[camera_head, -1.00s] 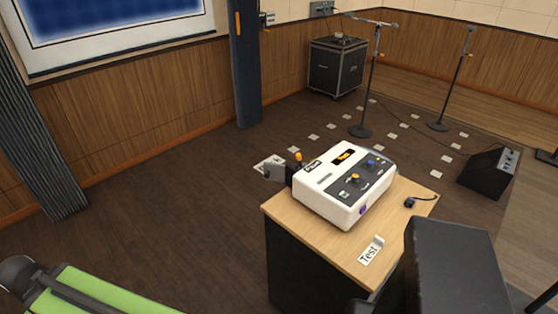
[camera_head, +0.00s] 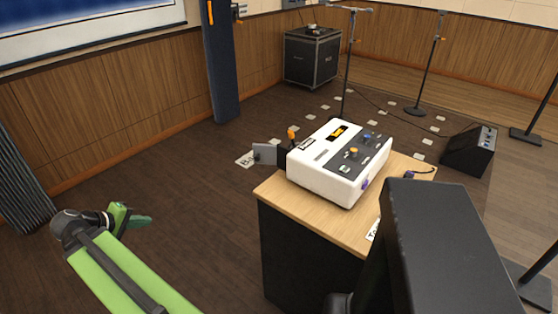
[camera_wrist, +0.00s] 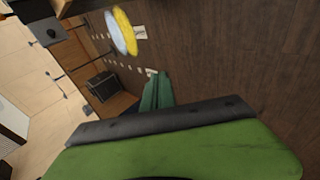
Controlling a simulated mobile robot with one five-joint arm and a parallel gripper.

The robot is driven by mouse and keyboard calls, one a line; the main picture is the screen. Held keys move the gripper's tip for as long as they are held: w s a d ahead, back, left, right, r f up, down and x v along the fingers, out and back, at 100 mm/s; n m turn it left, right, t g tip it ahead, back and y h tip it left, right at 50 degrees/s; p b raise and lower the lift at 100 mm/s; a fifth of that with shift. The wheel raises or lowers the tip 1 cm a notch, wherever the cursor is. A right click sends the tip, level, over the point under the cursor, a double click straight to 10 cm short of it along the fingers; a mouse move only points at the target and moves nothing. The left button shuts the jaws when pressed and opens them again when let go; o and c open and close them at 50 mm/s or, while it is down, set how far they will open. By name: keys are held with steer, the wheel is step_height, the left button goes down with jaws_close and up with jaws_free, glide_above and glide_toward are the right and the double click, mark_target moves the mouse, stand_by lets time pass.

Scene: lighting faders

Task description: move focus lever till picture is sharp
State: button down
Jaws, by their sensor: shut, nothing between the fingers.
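A white projector (camera_head: 335,175) sits on a wooden desk, its dark lens end (camera_head: 284,157) pointing left. An orange-tipped lever (camera_head: 291,133) stands up beside the lens end; more orange and blue knobs show on top. The projected picture (camera_head: 70,24) is a blue area on the screen, only its lower part in view, with soft edges. My gripper (camera_head: 143,221) is shut and empty, left of the desk and well apart from the projector. Its green fingers (camera_wrist: 156,90) also show shut in the wrist view.
The desk (camera_head: 300,215) has a dark front. A black chair-like block (camera_head: 435,240) stands close at its right. A dark column (camera_head: 220,70) and a black case (camera_head: 312,57) stand behind, with microphone stands. Open wooden floor (camera_head: 180,170) lies between my gripper and the desk.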

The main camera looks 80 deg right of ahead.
steer(key=s+d+f+m+g+h+b, duration=0.1)
steer(key=s+d+m+g+h+b, duration=0.2)
steer(key=s+d, duration=0.7)
steer(key=m+g+h+b, duration=0.2)
steer(key=g+h+b, duration=0.1)
steer(key=g+b, duration=0.55)
glide_toward(292, 138)
steer(key=p+x, duration=0.5)
steer(key=x, duration=0.1)
steer(key=shift+w+d+r+g, duration=0.25)
steer(key=shift+d+r+g, duration=0.1)
steer(key=shift+d+r, duration=0.1)
steer(key=shift+a, duration=0.1)
